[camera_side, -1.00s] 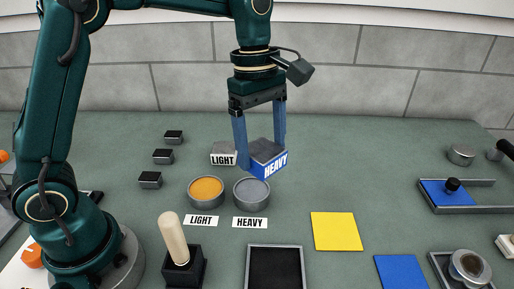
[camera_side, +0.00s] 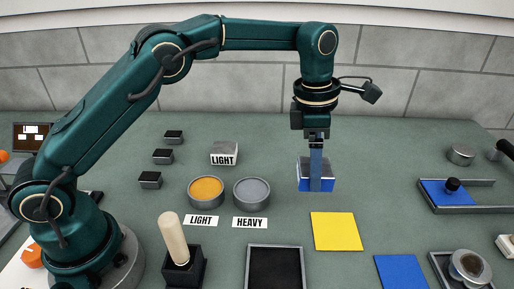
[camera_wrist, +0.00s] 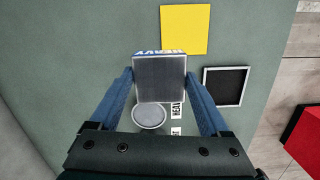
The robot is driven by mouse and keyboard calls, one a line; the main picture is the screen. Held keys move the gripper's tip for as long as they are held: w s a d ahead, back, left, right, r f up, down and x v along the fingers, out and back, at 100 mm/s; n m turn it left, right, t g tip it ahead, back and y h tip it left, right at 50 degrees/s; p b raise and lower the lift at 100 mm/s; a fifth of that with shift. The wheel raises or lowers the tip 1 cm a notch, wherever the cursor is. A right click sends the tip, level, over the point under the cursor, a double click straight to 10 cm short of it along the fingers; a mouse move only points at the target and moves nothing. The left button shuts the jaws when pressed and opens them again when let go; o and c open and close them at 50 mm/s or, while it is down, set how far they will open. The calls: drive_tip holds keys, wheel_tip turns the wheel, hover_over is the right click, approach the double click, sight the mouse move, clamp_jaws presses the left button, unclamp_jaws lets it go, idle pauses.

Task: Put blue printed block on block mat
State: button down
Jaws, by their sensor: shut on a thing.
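The blue printed block (camera_side: 328,171) has a grey top and blue sides. The wrist view shows its grey top and the blue HEAVY print on one edge (camera_wrist: 160,80). My gripper (camera_side: 316,184) is shut on it and holds it in the air; a blue finger hides its middle in the side view. Two flat mats lie on the table: a yellow one (camera_side: 337,231), nearer the camera than the held block, and a blue one (camera_side: 401,272) further right. I cannot tell which is the block mat. The yellow mat also shows in the wrist view (camera_wrist: 184,29).
A LIGHT block (camera_side: 224,150) stands at the back. An orange dish (camera_side: 206,191) and a grey dish (camera_side: 251,192) stand behind name cards. A black tray (camera_side: 275,268) and a wooden-handled tool (camera_side: 174,239) are in front.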

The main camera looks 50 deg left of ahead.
drive_tip(key=d+f, duration=0.1)
drive_tip(key=d, duration=0.1)
drive_tip(key=d+f, duration=0.1)
drive_tip(key=d, duration=0.1)
drive_tip(key=d+f, duration=0.2)
drive_tip(key=d, duration=0.1)
drive_tip(key=shift+f, duration=2.1)
drive_tip(key=shift+f, duration=0.15)
unclamp_jaws()
